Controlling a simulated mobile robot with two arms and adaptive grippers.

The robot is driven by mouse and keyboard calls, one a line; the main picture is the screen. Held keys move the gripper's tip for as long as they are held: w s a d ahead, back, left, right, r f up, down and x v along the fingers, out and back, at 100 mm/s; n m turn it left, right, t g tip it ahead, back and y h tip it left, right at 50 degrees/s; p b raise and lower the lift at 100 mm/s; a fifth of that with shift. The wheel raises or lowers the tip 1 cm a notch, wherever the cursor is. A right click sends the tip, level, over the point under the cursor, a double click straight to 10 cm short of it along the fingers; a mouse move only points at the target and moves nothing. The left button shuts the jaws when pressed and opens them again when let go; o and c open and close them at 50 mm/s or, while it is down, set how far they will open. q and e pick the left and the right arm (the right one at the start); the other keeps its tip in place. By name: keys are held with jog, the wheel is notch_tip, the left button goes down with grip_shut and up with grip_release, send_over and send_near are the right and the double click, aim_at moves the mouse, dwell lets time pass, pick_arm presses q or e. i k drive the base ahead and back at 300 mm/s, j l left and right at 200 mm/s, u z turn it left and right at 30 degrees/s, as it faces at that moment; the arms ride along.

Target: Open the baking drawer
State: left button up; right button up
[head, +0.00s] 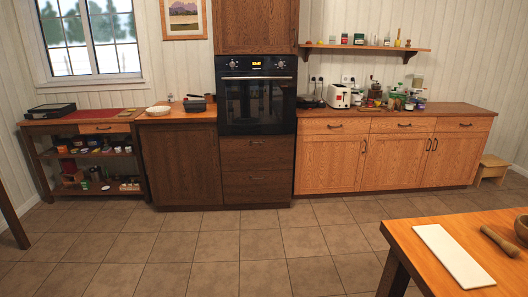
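No drawer carries a readable label, so I cannot tell which one is the baking drawer. Two dark wood drawers, an upper one (256,143) and a lower one (257,187), sit under the black oven (257,95) and look shut. Three light wood drawers, left (320,126), middle (390,125) and right (452,124), run under the right counter and look shut. A small drawer (85,129) in the left side table also looks shut. Neither of my grippers shows in the head view.
A wooden table (405,230) with a white board (452,256), a rolling pin (499,241) and a bowl stands at the near right. A small stool (491,168) is at the far right. The tiled floor (215,240) before the cabinets is clear.

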aim_at(257, 152)
jog(key=i, duration=1.85)
